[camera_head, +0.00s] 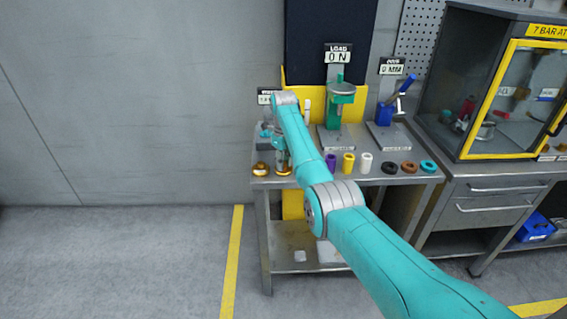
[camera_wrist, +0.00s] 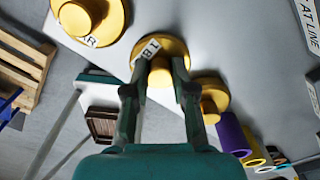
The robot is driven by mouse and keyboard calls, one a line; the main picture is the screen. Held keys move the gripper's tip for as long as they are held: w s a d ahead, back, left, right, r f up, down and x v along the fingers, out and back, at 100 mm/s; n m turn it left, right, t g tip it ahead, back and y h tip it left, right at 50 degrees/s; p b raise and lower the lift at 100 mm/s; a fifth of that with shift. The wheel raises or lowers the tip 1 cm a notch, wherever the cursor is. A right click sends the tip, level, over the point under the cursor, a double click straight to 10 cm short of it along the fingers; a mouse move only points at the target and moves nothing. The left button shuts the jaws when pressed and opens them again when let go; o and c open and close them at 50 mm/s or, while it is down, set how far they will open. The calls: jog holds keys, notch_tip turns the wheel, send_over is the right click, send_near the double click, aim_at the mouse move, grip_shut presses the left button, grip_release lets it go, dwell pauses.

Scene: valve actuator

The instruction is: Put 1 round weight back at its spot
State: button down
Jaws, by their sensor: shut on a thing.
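My gripper (camera_wrist: 158,78) is shut on the knob of a gold round weight (camera_wrist: 172,48) in the wrist view. A white label with "1 B" shows against its disc. In the head view my gripper (camera_head: 281,158) is over the left end of the bench, with gold of a weight (camera_head: 284,171) just below it. I cannot tell whether the held weight touches the bench. A second gold weight (camera_wrist: 112,22) is at top left of the wrist view, by a label ending in "R". A third gold weight (camera_wrist: 213,84) is close right of the held one.
Right of the weights, purple (camera_head: 331,164), yellow (camera_head: 348,163) and white (camera_head: 366,163) sleeves and several rings (camera_head: 408,167) line the bench's front edge. A green press (camera_head: 341,95) and a blue-handled device (camera_head: 385,112) stand behind. A glazed cabinet (camera_head: 480,95) is at right.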

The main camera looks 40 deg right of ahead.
jog(key=shift+f, duration=0.15)
jog(key=c, duration=1)
grip_release()
jog(key=shift+o, duration=0.2)
notch_tip(320, 180, up, 12)
